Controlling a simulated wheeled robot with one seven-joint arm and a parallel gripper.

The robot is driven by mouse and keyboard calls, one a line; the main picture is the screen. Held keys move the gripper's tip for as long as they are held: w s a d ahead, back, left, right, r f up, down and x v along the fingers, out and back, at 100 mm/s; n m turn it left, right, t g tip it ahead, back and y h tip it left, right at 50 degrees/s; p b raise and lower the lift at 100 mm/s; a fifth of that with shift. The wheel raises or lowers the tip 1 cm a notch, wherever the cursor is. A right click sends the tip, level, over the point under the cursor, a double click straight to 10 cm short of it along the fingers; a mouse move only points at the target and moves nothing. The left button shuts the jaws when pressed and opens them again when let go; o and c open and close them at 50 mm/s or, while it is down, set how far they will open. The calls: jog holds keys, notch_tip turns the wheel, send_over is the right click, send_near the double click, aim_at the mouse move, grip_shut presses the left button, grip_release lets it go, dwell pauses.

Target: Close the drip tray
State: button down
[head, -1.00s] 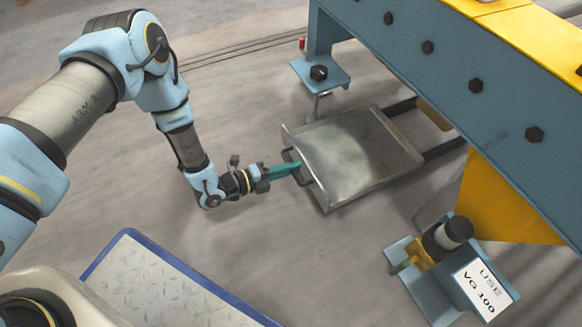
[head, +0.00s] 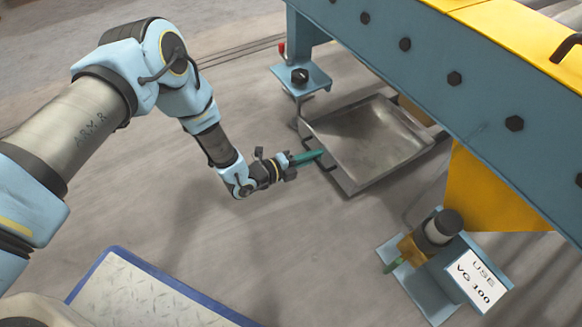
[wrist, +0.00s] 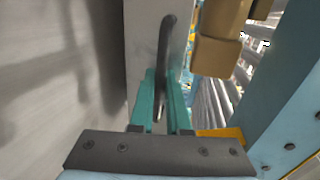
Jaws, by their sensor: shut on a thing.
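The drip tray (head: 372,138) is a shallow grey metal pan, partly pulled out from under the blue frame on dark rails. Its front handle faces my arm; in the wrist view the dark curved handle (wrist: 164,65) runs between the fingers. My gripper (head: 322,155) has teal fingers and is shut on the handle at the tray's front edge. The fingers also show in the wrist view (wrist: 160,105). The tray's far end lies close to or beneath the blue beam; its exact end is hidden.
The blue beam (head: 430,62) with black bolts runs above the tray's far side. A blue foot plate (head: 301,77) stands behind the tray. The floor left of the tray is clear.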

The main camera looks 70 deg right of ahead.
jog(key=b, duration=0.2)
send_over(340, 154)
jog(key=shift+w+a, duration=0.3)
jog(key=shift+w, duration=0.1)
jog(key=shift+s+d+b, duration=0.3)
jog(key=shift+s+d, duration=0.1)
jog(key=shift+d, duration=0.15)
jog(key=c, duration=1.2)
grip_release()
jog(key=shift+s+r, duration=0.1)
jog(key=shift+o, duration=0.2)
jog(key=shift+a+r, duration=0.15)
jog(key=p+v, duration=0.1)
jog(key=v, duration=0.2)
jog(key=p+v, duration=0.2)
jog(key=v, duration=0.2)
jog(key=p+v, duration=0.2)
jog(key=v, duration=0.1)
jog(key=shift+w+a+f, duration=0.25)
jog(key=shift+w+a, duration=0.05)
jog(key=shift+w, duration=0.1)
